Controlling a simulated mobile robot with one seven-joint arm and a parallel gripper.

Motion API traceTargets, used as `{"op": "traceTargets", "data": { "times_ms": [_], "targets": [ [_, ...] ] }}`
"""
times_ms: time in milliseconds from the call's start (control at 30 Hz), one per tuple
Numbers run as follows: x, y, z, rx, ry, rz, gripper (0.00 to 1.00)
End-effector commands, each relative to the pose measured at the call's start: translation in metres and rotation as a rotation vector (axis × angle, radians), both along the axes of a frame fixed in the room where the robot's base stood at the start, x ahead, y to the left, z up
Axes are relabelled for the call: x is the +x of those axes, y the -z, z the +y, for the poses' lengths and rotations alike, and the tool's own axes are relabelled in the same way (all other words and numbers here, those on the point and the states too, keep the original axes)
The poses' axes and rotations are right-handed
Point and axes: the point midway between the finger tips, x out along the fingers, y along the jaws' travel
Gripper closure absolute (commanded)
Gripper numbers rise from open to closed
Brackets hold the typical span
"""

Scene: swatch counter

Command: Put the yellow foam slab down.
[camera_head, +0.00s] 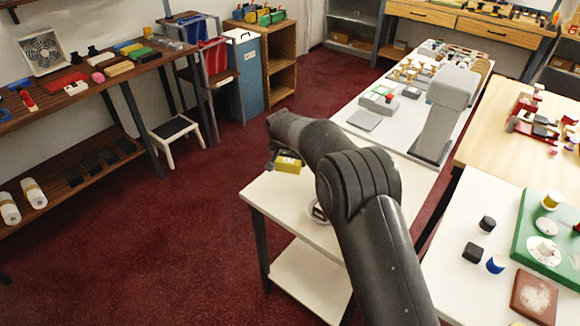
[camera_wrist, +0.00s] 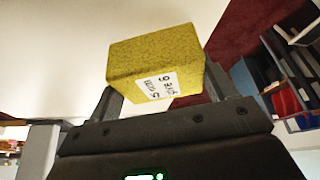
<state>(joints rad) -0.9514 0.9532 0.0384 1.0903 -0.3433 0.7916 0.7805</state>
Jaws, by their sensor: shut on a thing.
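The yellow foam slab (camera_wrist: 165,55) is held between the two fingers of my gripper (camera_wrist: 165,90) in the wrist view. A white label with dark writing is on its near face. In the head view the slab (camera_head: 288,165) shows as a small yellow block at the end of my arm. My gripper (camera_head: 273,158) is shut on it, near the far left part of a white table (camera_head: 268,203). The height of the slab above the table is hard to tell, and my arm hides part of the tabletop.
A white-ringed round item (camera_head: 318,212) sits on the white table beside my arm. A white counter (camera_head: 352,118) with a grey stand (camera_head: 440,120) and small items lies behind. A step stool (camera_head: 175,130) stands on the red floor. The table's front left area looks bare.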

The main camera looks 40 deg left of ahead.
Motion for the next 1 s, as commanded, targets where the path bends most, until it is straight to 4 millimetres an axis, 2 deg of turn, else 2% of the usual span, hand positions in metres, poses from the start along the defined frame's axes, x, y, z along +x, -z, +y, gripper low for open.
{"op": "traceTargets", "data": {
  "times_ms": [100, 200, 567, 600, 833, 1000],
  "targets": [
    [0.000, 0.020, -0.001, -0.003, 0.001, 0.002, 0.45],
    [0.000, 0.031, -0.001, 0.000, 0.000, 0.001, 0.45],
    [0.000, 0.036, -0.001, 0.000, 0.000, 0.001, 0.45],
    [0.000, 0.036, -0.001, 0.000, 0.001, 0.001, 0.22],
    [0.000, 0.036, -0.001, 0.000, 0.001, 0.001, 0.03],
    [0.000, 0.035, -0.001, 0.000, 0.001, 0.001, 0.02]
  ]
}}
